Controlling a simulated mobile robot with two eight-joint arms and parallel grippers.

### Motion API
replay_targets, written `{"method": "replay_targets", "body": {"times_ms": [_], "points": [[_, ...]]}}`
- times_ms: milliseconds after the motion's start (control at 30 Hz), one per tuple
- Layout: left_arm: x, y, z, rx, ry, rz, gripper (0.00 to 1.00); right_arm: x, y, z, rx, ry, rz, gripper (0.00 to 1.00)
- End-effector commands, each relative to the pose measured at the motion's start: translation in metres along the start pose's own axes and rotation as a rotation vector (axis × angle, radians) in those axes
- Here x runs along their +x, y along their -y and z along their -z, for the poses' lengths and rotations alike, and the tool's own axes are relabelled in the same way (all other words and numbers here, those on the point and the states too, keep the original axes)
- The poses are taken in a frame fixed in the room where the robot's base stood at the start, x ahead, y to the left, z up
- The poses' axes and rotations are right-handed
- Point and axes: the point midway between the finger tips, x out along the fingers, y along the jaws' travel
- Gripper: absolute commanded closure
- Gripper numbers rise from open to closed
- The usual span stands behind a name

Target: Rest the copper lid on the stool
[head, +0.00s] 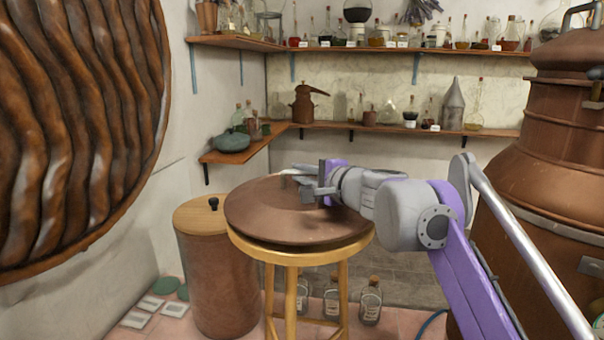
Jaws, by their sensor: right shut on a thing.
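The copper lid (262,215) is a wide, shallow brown disc. It lies on top of the round wooden stool (300,258) and reaches past the stool's rim on the left. It looks nearly level, and I cannot tell whether it touches the seat all the way round. My right gripper (306,187) comes in from the right and is shut at the top of the lid, on what seems to be its pale handle. The fingers hide part of the handle. My left gripper is not in view.
A copper bin (215,285) with a wooden top and black knob stands close left of the stool. A large copper still (560,170) stands at the right. Several bottles (370,300) stand on the floor behind the stool. Wall shelves (450,133) hold glassware.

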Motion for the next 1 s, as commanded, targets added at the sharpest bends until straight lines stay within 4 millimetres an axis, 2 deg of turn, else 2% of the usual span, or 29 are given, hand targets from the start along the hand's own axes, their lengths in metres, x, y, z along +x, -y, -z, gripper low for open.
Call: {"method": "replay_targets", "body": {"times_ms": [533,567,733,1000], "points": [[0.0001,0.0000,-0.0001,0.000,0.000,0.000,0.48,0.0003,-0.0034,0.0002,0.001,0.000,0.000,1.00],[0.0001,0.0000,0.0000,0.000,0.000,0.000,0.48,0.0003,-0.0033,0.0002,0.001,0.000,0.000,0.79],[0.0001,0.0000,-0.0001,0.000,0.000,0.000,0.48,0.0004,-0.0034,0.0003,0.001,0.000,0.000,0.49],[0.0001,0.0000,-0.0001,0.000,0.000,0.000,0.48,0.0009,-0.0042,0.0009,0.000,0.000,0.000,0.49]]}}
